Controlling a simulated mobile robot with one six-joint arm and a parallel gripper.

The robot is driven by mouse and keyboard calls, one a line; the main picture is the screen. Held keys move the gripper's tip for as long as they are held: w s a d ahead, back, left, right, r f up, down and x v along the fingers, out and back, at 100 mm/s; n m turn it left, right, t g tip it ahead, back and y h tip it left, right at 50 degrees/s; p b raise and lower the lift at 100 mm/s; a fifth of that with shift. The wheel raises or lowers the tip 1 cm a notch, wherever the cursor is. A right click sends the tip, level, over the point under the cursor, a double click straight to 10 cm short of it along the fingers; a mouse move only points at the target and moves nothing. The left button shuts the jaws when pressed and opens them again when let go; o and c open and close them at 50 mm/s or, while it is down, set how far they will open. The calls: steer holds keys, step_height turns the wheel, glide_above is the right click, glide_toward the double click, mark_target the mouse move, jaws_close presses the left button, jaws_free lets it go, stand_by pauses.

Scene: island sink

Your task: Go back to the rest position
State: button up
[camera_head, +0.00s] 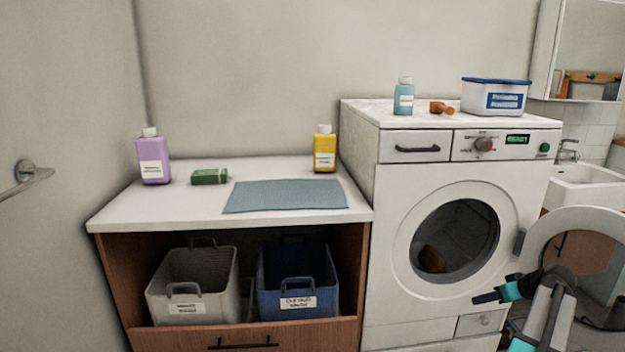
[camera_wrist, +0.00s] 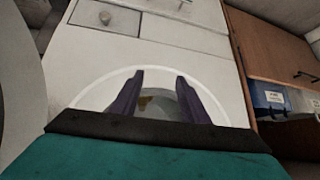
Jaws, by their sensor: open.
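My gripper (camera_head: 497,294) is at the lower right in the head view, in front of the washing machine's lower right side and near its open round door (camera_head: 577,222). In the wrist view my gripper (camera_wrist: 158,80) shows two dark fingers spread apart with nothing between them. The washing machine (camera_head: 385,230) has its drum opening (camera_head: 455,235) uncovered. A yellowish-brown item (camera_head: 432,260) lies inside the drum, and a bit of it (camera_wrist: 147,101) shows between the fingers in the wrist view.
The machine top holds a blue bottle (camera_head: 404,97), an orange scoop (camera_head: 441,108) and a white tub (camera_head: 495,98). The counter holds a purple bottle (camera_head: 153,160), a green sponge (camera_head: 209,177), a cloth (camera_head: 285,196) and a yellow bottle (camera_head: 325,150). Below are grey (camera_head: 193,285) and blue (camera_head: 297,280) baskets.

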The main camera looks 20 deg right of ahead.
steer(key=w+a+f+g+y+p, duration=0.1)
steer(key=w+a+f+g+p, duration=0.1)
steer(key=w+a+f, duration=0.6)
steer(key=w+a+f+g+y+p, duration=0.1)
steer(key=a+f+y+p, duration=0.2)
steer(key=a, duration=0.9)
steer(key=a+f+g+p, duration=0.2)
steer(key=a+f, duration=0.2)
steer(key=a, duration=0.5)
steer(key=a+f+g+p, duration=0.1)
steer(key=a+f+p, duration=0.1)
steer(key=a+f, duration=0.5)
steer(key=s+a+f+g+p, duration=0.15)
steer(key=s+a, duration=0.25)
steer(key=a, duration=0.6)
steer(key=s+a+f+g+p, duration=0.1)
steer(key=s+a+g+p, duration=0.3)
steer(key=a, duration=0.5)
steer(key=s+a+n+g+h+p, duration=0.1)
steer(key=s+a, duration=0.3)
steer(key=s, duration=0.4)
steer(key=s+a+f+n+g+h+p, duration=0.1)
steer(key=s+a+h+p, duration=0.1)
steer(key=s+a, duration=0.3)
steer(key=s, duration=0.3)
steer(key=shift+s+a+h, duration=0.15)
steer(key=shift+s+h, duration=0.15)
